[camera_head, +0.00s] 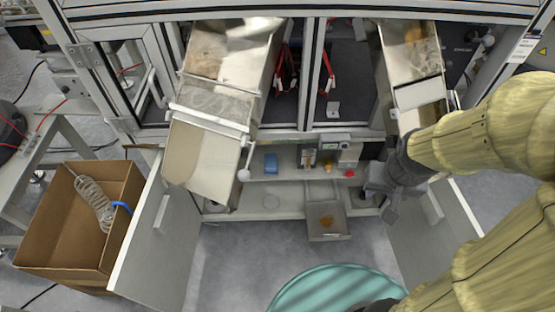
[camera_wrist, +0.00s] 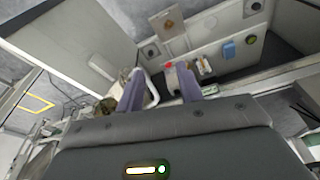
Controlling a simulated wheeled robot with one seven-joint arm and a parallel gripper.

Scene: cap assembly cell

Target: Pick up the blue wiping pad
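The blue wiping pad (camera_head: 270,163) lies on the pale shelf (camera_head: 290,172) inside the open cabinet, left of some small devices. It also shows in the wrist view (camera_wrist: 229,50), to the right of and beyond the fingers. My gripper (camera_head: 389,205) is at the right side of the cabinet opening, well apart from the pad. In the wrist view my gripper's two fingers (camera_wrist: 159,88) stand apart with nothing visible held between them.
Small devices (camera_head: 328,160) and a red button (camera_head: 349,173) stand right of the pad. A metal tray (camera_head: 328,231) sits lower in front. Open cabinet doors (camera_head: 158,240) flank the opening. Metal chutes (camera_head: 205,155) hang above. A cardboard box (camera_head: 45,235) stands at left.

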